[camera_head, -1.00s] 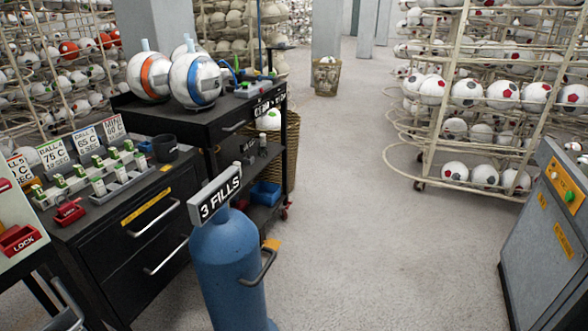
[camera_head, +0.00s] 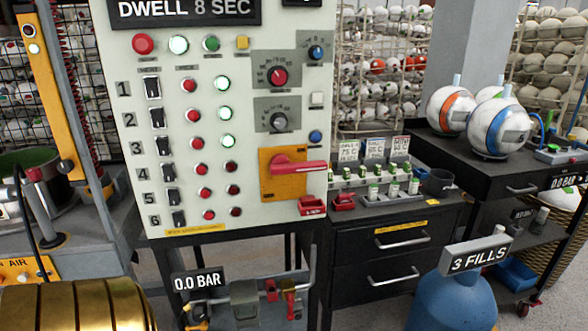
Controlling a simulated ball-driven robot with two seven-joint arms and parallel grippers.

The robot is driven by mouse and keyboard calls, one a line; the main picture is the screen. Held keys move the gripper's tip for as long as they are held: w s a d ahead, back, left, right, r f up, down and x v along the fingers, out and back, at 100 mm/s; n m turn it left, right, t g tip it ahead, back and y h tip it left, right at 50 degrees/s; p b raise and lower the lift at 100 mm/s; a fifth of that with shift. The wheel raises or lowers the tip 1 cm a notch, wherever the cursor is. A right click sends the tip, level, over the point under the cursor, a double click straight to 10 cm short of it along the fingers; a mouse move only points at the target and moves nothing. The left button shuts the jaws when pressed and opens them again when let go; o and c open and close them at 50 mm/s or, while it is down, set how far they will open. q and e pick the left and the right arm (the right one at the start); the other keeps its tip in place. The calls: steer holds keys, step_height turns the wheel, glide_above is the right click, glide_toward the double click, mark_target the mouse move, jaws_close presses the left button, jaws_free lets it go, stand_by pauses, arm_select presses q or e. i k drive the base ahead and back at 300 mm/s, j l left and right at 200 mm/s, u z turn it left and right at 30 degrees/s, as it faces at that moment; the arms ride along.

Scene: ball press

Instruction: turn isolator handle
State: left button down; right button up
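The isolator handle (camera_head: 300,167) is a red rotary lever on a yellow-orange plate (camera_head: 270,190). It sits at the lower right of a pale control panel (camera_head: 120,200). Its grip lies roughly level and points right, past the panel's edge. Neither of my grippers is in view, and nothing touches the handle. A red lock (camera_head: 312,206) sits just below the handle at the panel's corner.
Right of the panel stands a black drawer cabinet (camera_head: 385,272) with tags and another red lock (camera_head: 344,201). A blue gas cylinder (camera_head: 452,300) labelled 3 FILLS stands front right. A 0.0 BAR sign (camera_head: 197,281) hangs below the panel. A black cart (camera_head: 520,187) holds balls.

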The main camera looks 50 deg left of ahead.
mark_target(281, 164)
steer(key=u, duration=1.55)
steer(key=l, duration=0.25)
steer(key=i, duration=0.05)
